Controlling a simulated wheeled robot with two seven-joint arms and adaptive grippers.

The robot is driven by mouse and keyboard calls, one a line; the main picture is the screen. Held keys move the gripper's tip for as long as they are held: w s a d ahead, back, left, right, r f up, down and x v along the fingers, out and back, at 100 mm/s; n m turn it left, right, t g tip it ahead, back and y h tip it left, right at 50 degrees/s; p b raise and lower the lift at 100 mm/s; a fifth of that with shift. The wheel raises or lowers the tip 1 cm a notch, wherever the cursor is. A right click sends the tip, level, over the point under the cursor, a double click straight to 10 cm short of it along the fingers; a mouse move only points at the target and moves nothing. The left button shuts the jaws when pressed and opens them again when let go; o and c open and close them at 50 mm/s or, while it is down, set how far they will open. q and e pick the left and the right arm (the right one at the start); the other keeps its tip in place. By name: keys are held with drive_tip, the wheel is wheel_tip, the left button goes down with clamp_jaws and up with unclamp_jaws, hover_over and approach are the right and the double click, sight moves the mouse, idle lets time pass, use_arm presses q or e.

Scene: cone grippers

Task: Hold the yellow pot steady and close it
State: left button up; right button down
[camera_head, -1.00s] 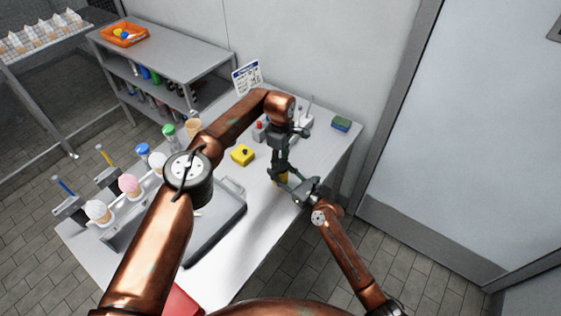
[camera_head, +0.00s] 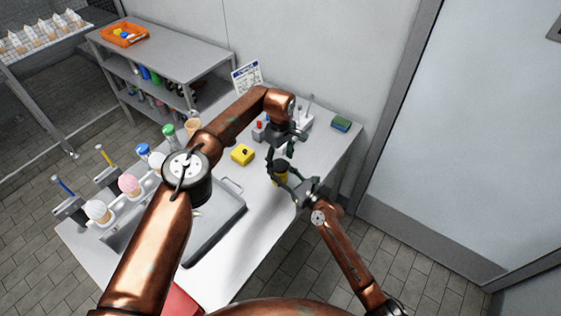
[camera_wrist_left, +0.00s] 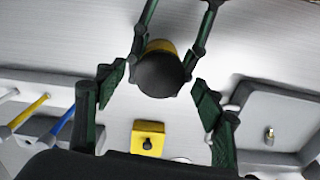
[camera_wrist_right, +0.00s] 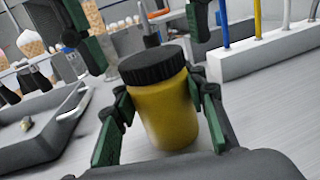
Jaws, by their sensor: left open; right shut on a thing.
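The yellow pot (camera_head: 281,179) stands upright near the table's right edge. Its ribbed black lid (camera_wrist_right: 152,65) sits on top and looks level in the right wrist view, where the yellow body (camera_wrist_right: 163,112) also shows. My right gripper (camera_head: 285,176) is shut around the pot's sides, below the lid. My left gripper (camera_head: 279,160) is open, pointing down from above. In the left wrist view its fingers (camera_wrist_left: 157,85) are spread on either side of the black lid (camera_wrist_left: 160,75), seemingly apart from it. Whether the lid is fully tightened cannot be told.
A yellow block with a black knob (camera_head: 242,155) lies left of the pot. A grey tray (camera_head: 232,220) is at the front left. A blue-green sponge (camera_head: 341,125) lies at the back right corner. A white holder (camera_wrist_right: 240,64) with coloured handles stands behind the pot.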

use_arm(q)
drive_tip(key=shift+r, duration=1.85)
use_arm(e)
drive_tip(key=shift+s+f, duration=0.1)
drive_tip(key=shift+f, duration=0.1)
use_arm(q)
drive_tip(key=shift+o, duration=0.5)
drive_tip(key=o, duration=0.5)
use_arm(e)
drive_tip(key=c, duration=1.5)
unclamp_jaws()
use_arm(q)
drive_tip(key=shift+r, duration=6)
use_arm(e)
drive_tip(key=o, duration=0.4)
drive_tip(key=shift+r, duration=0.15)
